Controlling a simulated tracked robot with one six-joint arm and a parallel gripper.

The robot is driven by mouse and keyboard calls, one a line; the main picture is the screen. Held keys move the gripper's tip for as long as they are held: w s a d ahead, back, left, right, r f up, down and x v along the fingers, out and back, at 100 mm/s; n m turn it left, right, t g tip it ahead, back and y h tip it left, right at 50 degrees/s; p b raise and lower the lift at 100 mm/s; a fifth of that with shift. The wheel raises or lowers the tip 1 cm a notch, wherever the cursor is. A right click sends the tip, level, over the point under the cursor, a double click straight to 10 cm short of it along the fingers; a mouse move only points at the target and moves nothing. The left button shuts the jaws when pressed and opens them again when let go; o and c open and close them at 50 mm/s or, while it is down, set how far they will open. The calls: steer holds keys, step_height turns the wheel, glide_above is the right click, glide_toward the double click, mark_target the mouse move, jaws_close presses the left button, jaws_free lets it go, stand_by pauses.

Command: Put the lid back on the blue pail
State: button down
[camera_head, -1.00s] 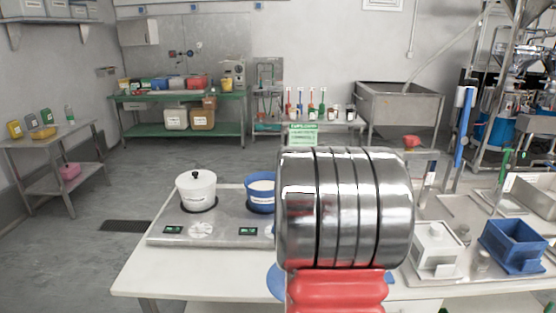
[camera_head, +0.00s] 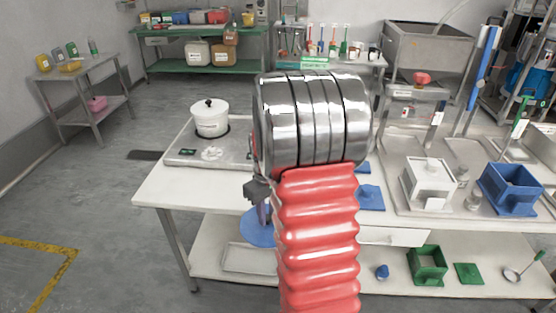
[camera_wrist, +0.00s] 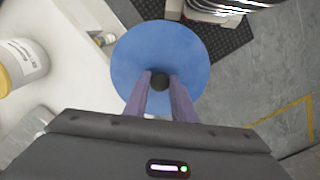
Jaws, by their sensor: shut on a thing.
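The blue lid (camera_wrist: 155,52) is a flat round disc with a black knob (camera_wrist: 160,80) at its middle. My gripper (camera_wrist: 160,84) is shut on the knob in the wrist view. In the head view the lid (camera_head: 257,228) shows partly, left of my red arm sleeve and in front of the table's front edge. My gripper (camera_head: 258,190) is a dark shape just above it. The blue pail is hidden behind my arm in the head view now. A white pail (camera_head: 211,120) with a black-knobbed lid stands on the metal plate (camera_head: 186,159).
On the white table (camera_head: 166,186), a blue flat piece (camera_head: 370,197), a white box (camera_head: 430,182) and a blue box (camera_head: 510,187) stand to the right. The lower shelf (camera_head: 330,275) holds a green box (camera_head: 427,265). Floor at left is free. A yellow-rimmed container (camera_wrist: 22,66) shows at wrist-view left.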

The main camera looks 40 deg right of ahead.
steer(key=w+a+f, duration=0.3)
steer(key=a+f, duration=0.1)
steer(key=a, duration=0.4)
steer(key=w+a+f, duration=0.3)
steer(key=a+f, duration=0.1)
steer(key=a, duration=0.5)
steer(key=w+a+f, duration=0.3)
steer(key=a+f, duration=0.1)
steer(key=a, duration=0.5)
steer(key=shift+f+n, duration=0.2)
steer(key=shift+n, duration=0.1)
steer(key=shift+a, duration=0.1)
